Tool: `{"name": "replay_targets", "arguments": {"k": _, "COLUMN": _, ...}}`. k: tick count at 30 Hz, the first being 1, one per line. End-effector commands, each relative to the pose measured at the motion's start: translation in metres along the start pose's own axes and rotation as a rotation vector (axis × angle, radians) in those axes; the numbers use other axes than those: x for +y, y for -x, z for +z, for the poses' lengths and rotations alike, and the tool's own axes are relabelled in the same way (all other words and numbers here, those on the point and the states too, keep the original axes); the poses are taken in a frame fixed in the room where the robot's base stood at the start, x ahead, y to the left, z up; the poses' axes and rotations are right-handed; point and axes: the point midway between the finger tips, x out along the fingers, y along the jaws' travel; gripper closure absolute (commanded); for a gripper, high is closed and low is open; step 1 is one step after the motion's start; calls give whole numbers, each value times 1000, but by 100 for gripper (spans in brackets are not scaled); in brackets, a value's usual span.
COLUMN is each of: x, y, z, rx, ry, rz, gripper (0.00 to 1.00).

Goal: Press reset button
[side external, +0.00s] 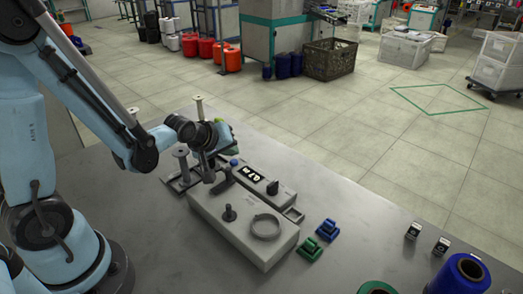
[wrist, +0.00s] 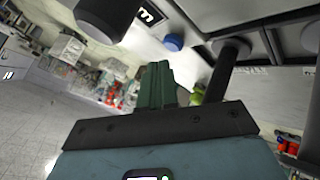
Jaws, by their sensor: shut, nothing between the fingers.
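The winding machine (side external: 215,218) is a grey box on the table with a small lit display (side external: 254,172). A blue button (side external: 234,162) sits beside the display; I take it as the reset button. It also shows in the wrist view (wrist: 173,43), just beyond my fingertips. My gripper (wrist: 159,66) has green fingers, shut together with nothing between them. In the side view my gripper (side external: 233,149) is by the back of the machine, close to the button. I cannot tell whether the fingers touch it.
A dark spindle (side external: 229,213) and a ring (side external: 265,227) stand on the machine's front part, with a black knob (side external: 272,187) behind. Green blocks (side external: 308,249) and blue blocks (side external: 328,230) lie to the right. A blue spool (side external: 462,272) is at the lower right. Table between is clear.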

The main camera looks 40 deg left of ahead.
Motion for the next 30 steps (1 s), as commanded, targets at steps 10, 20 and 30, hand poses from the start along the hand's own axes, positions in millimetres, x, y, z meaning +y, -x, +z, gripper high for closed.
{"name": "replay_targets", "arguments": {"k": 10, "x": -3, "y": -4, "z": 3, "rx": 0, "ry": 0, "rz": 0, "gripper": 100}}
{"name": "replay_targets", "arguments": {"k": 20, "x": -4, "y": -6, "z": 4, "rx": 0, "ry": 0, "rz": 0, "gripper": 100}}
{"name": "replay_targets", "arguments": {"k": 30, "x": -5, "y": -7, "z": 5, "rx": 0, "ry": 0, "rz": 0, "gripper": 100}}
